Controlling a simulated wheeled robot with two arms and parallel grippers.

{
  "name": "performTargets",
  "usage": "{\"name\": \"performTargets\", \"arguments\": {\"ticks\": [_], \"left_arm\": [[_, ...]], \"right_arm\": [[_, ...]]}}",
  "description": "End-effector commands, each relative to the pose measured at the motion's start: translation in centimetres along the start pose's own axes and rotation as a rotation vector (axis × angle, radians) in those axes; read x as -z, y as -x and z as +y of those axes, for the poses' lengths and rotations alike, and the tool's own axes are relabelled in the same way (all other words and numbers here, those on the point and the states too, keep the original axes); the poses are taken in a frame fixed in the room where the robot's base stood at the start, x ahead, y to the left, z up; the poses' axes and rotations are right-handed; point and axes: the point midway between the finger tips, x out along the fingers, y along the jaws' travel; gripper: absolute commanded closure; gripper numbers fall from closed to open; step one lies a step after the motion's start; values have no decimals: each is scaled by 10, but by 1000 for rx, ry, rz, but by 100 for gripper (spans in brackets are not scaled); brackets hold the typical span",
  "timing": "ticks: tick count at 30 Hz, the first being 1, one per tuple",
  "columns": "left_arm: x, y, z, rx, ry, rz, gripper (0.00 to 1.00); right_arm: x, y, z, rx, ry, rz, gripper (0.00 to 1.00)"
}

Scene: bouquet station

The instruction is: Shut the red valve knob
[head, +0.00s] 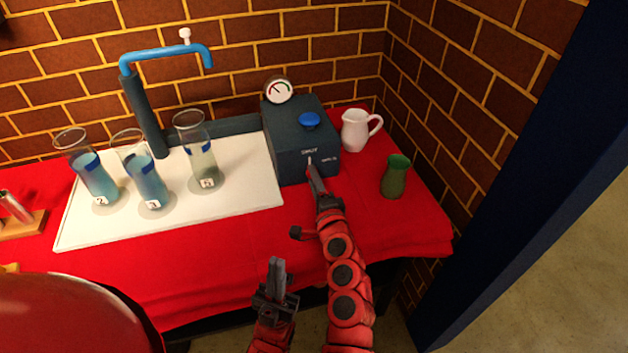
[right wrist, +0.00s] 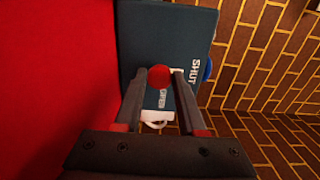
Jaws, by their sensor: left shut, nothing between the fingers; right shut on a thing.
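The red valve knob (right wrist: 158,77) is on the dark blue-grey valve box (right wrist: 150,35), between the fingers of my right gripper (right wrist: 162,88) in the right wrist view. That gripper is shut on it. A small white mark shows just above the fingertips, near the word SHUT. A second label, partly legible, is to its right. How far the knob is turned cannot be told. My left gripper (head: 277,273) is shut and empty, low in front of the table.
A blue knob (head: 310,120) and a gauge (head: 278,91) are on the valve box. A white pitcher (head: 355,131) and a green vase (head: 395,177) stand right. Several glass cylinders (head: 150,185) and a blue faucet (head: 165,54) stand left. Red cloth in front is clear.

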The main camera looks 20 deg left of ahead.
Motion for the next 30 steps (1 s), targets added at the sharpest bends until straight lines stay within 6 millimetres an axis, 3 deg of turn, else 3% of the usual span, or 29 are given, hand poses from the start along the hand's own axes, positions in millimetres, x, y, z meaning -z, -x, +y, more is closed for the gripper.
{"name": "performTargets", "arguments": {"ticks": [14,15,19,30], "left_arm": [[0,1,0,0,0,0,100],[0,1,0,0,0,0,100],[0,1,0,0,0,0,100],[0,1,0,0,0,0,100]], "right_arm": [[-1,0,2,-3,14,-3,100],[-1,0,2,-3,14,-3,57],[-1,0,1,-2,14,-2,34],[-1,2,1,-1,12,-1,31]]}}
